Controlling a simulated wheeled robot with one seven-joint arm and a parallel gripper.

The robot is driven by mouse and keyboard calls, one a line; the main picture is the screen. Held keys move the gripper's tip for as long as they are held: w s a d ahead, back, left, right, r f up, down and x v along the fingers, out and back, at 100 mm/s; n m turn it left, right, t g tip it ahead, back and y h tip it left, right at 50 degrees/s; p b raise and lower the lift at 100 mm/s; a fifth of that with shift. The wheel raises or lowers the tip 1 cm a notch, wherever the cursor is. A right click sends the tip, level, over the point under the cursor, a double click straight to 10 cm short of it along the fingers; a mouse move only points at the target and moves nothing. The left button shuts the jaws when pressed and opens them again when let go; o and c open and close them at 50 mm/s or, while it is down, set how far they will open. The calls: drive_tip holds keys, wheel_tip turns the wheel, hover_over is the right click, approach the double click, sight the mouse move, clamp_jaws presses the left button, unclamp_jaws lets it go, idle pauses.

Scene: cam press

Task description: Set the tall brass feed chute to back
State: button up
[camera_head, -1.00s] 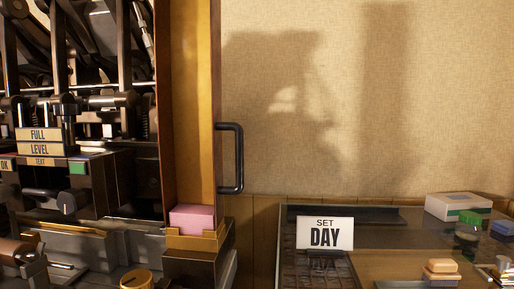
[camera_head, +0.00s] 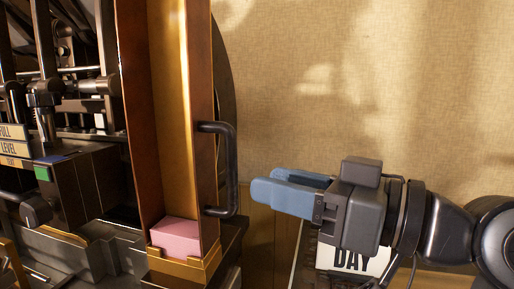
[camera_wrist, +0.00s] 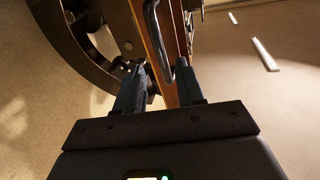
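The tall brass feed chute (camera_head: 173,120) stands upright left of centre in the head view, with a pink stack (camera_head: 176,238) at its bottom. A black bar handle (camera_head: 231,170) is fixed to its right side. My gripper (camera_head: 264,184), with blue fingers, is right of the handle and level with its lower half, a small gap short of it. In the wrist view, my two fingers (camera_wrist: 161,78) are apart with nothing held. The handle (camera_wrist: 152,25) shows ahead of them, and the chute's edge (camera_wrist: 172,80) runs beyond the gap.
Dark press machinery (camera_head: 75,100) stands left of the chute. A curved dark wheel rim (camera_wrist: 65,40) is at the left in the wrist view. The wall area above my arm is clear.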

sight(235, 154)
drive_tip(key=shift+n+g, duration=0.5)
drive_tip(key=shift+n, duration=0.3)
drive_tip(key=shift+w+a+r+p, duration=0.35)
drive_tip(key=shift+w+a+r, duration=0.15)
drive_tip(key=shift+w+a, duration=0.4)
drive_tip(key=shift+w+a+r+p, duration=0.3)
drive_tip(key=shift+w+a+r, duration=0.25)
drive_tip(key=shift+a, duration=0.6)
drive_tip(key=shift+w+a+r+p, duration=0.4)
drive_tip(key=shift+w+a, duration=0.4)
drive_tip(key=shift+a, duration=0.25)
clamp_jaws()
